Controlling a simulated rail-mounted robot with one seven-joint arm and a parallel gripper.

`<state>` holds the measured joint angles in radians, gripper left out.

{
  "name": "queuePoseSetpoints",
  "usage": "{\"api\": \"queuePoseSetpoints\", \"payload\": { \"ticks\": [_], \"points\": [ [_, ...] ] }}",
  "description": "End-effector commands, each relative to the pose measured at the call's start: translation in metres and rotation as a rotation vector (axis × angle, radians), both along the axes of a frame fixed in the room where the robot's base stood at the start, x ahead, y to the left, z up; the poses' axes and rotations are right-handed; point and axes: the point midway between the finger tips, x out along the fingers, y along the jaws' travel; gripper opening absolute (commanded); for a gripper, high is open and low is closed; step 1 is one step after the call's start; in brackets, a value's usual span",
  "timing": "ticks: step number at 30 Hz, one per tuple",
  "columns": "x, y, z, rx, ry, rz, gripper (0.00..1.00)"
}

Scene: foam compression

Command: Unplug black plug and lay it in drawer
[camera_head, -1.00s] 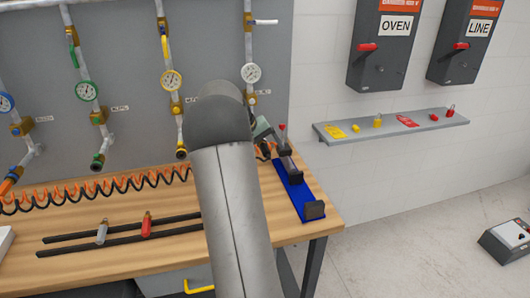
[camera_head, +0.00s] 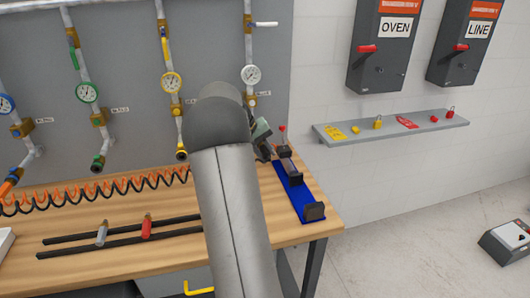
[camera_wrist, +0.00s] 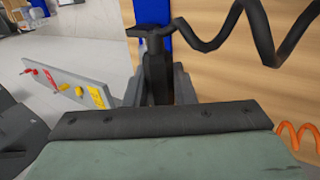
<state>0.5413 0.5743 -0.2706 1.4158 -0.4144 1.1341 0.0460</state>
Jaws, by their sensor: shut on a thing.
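My gripper (camera_wrist: 157,88) is shut on the black plug (camera_wrist: 155,55), which stands between the fingers in the wrist view. A black coiled cord (camera_wrist: 262,35) runs from near the plug's end to the right. In the head view my gripper (camera_head: 262,136) shows only partly, at the back right of the workbench beside the blue rail; my arm hides most of it and the plug. The yellow handle (camera_head: 200,291) under the bench's front edge seems to be the drawer's; the drawer's inside does not show.
The wooden workbench (camera_head: 120,255) carries a blue rail (camera_head: 297,192) with dark blocks at its right end. Two black strips (camera_head: 75,249) lie at the front. Orange and black coiled hoses (camera_head: 90,193) run along the back. A grey shelf (camera_head: 430,128) with locks and tags is on the wall.

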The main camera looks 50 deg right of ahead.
Motion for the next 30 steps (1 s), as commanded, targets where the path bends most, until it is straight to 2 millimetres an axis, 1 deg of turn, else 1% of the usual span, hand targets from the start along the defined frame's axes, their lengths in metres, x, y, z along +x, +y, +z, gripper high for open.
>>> {"api": "queuePoseSetpoints", "payload": {
  "ticks": [8, 30],
  "points": [
    [-0.001, 0.001, 0.000, -0.001, -0.001, 0.001, 0.00],
    [-0.031, 0.023, 0.000, -0.002, -0.001, 0.001, 0.00]
  ]
}}
